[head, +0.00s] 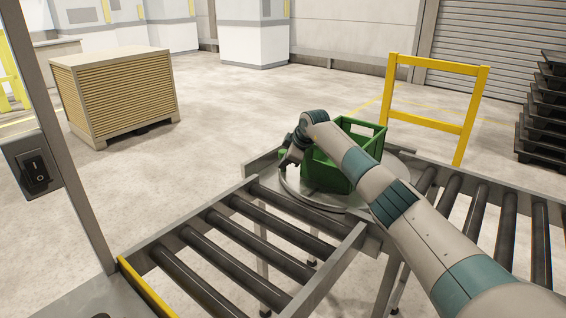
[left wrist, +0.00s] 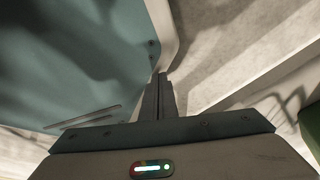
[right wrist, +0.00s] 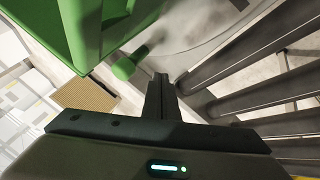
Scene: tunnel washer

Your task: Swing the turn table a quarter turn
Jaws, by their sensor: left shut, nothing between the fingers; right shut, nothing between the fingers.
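The turn table (head: 350,203) is a round grey disc between two roller conveyors, and a green crate (head: 326,172) stands on it. In the right wrist view the crate (right wrist: 85,30) fills the upper left, and the disc (right wrist: 195,30) lies beside it. A green knob-like peg (right wrist: 124,68) sticks out near the disc's edge. My right gripper (head: 287,162) is shut and empty at the left side of the crate, with its fingertips (right wrist: 161,80) close to the peg; I cannot tell whether they touch. My left gripper (left wrist: 160,80) is shut and empty, seen only in its wrist view.
One roller conveyor (head: 245,235) runs toward the front left, another (head: 480,205) to the right. A yellow barrier (head: 432,126) stands behind the turn table. A wooden crate (head: 125,95), a switch post (head: 75,160) and stacked black pallets (head: 545,115) stand around. Open floor lies behind.

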